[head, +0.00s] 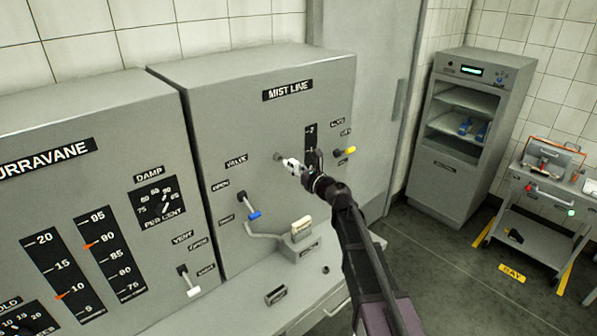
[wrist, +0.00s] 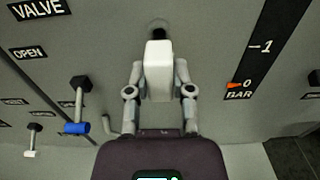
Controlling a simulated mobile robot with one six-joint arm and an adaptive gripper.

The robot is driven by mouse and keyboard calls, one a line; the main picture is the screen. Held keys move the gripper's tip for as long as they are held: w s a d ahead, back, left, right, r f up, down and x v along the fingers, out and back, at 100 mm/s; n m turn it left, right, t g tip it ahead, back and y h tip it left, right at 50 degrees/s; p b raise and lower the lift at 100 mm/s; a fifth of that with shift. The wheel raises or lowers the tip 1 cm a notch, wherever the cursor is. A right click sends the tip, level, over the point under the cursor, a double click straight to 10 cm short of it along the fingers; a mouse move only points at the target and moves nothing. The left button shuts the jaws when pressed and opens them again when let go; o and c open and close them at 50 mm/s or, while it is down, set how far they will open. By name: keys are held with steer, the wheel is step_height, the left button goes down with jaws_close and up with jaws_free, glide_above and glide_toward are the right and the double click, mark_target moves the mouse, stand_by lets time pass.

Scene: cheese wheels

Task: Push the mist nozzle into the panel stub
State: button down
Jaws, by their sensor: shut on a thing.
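The white mist nozzle (wrist: 158,72) is between the two fingers of my gripper (wrist: 160,88), which is shut on it. In the head view the nozzle (head: 291,164) shows as a small white piece at the end of my gripper (head: 303,171), close to the MIST LINE panel (head: 225,120).
A blue-tipped valve lever (head: 251,212) stands out left of my gripper, and a yellow-tipped lever (head: 346,151) stands out to its right. Below are a pipe and a cream-topped box (head: 301,229) on the ledge. The bar gauge (wrist: 262,55) has its orange pointer at 0.

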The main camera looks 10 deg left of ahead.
mark_target(287, 163)
steer(key=shift+w+a, duration=0.3)
steer(key=shift+a, duration=0.15)
steer(key=shift+x, duration=1.55)
stand_by(1.8)
steer(key=shift+c, duration=2.1)
jaws_free()
steer(key=shift+s+d, duration=0.1)
steer(key=v, duration=1.1)
steer(key=shift+s+d, duration=0.25)
steer(key=shift+d, duration=0.1)
